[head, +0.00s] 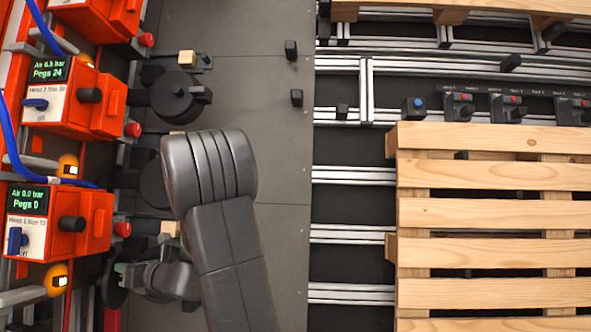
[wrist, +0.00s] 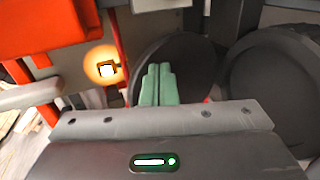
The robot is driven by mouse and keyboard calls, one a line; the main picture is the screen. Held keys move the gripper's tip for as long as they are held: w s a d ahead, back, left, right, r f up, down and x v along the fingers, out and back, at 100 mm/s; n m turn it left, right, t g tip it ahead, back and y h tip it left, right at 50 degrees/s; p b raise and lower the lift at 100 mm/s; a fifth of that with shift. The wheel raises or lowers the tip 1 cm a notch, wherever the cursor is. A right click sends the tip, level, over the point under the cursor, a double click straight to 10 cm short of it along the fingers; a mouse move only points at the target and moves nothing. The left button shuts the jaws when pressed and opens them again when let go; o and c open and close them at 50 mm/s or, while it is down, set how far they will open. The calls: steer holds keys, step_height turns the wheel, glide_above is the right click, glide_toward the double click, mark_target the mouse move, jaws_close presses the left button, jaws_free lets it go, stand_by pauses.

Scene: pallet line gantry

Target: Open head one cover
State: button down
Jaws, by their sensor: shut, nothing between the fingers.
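Head one (head: 60,222) is the lower orange-red unit at the left of the head view; its screen reads air 0.0 bar and pegs 0. A dark round disc (head: 112,291) below it is partly hidden by my gripper (head: 122,268). In the wrist view, my gripper (wrist: 158,72) has its green fingers together and empty, in front of a dark disc (wrist: 190,65). Touching or apart, I cannot tell. A second, larger dark round part (wrist: 275,85) is at the right. I cannot tell which round part is head one's cover, or whether it is open.
Head two (head: 75,95), reading pegs 24, stands above head one, with a round black part (head: 178,97) beside it. Amber lamps (head: 57,281) and blue hoses (head: 12,150) are close by. A wooden pallet (head: 490,213) lies on rails at the right.

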mark_target(112, 268)
steer(key=shift+a, duration=0.1)
stand_by(0.3)
steer(key=shift+s+a+r, duration=0.15)
steer(key=shift+a, duration=1.05)
steer(key=shift+a, duration=0.65)
steer(key=v, duration=1)
steer(key=shift+d, duration=0.35)
stand_by(0.4)
steer(key=shift+a, duration=0.1)
steer(key=shift+x, duration=2.65)
